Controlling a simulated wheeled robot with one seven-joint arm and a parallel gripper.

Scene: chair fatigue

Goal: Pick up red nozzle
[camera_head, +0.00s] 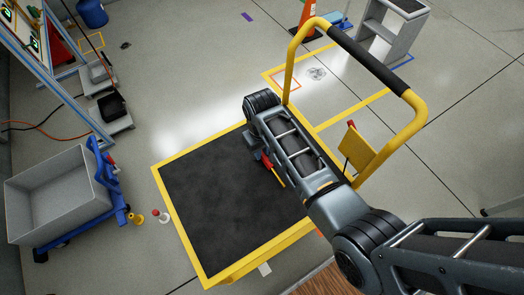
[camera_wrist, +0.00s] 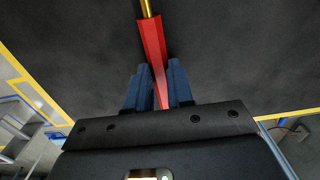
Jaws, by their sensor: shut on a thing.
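The red nozzle (camera_wrist: 153,45) has a red body and a brass-yellow tip pointing away from my gripper (camera_wrist: 154,78) in the wrist view. The two blue fingers are shut on its red body, one on each side. In the head view the nozzle (camera_head: 279,176) shows as a red and yellow piece beside my gripper (camera_head: 262,158), partly hidden by my arm. It is over the black top of the yellow-edged cart (camera_head: 205,205). I cannot tell how far it is above that surface.
The visible cart top is otherwise bare. The cart's yellow handle (camera_head: 292,60) rises close to my arm. A grey bin (camera_head: 60,195) on a blue trolley stands at left. A yellow piece (camera_head: 136,219) and a white-and-red piece (camera_head: 162,217) lie between trolley and cart.

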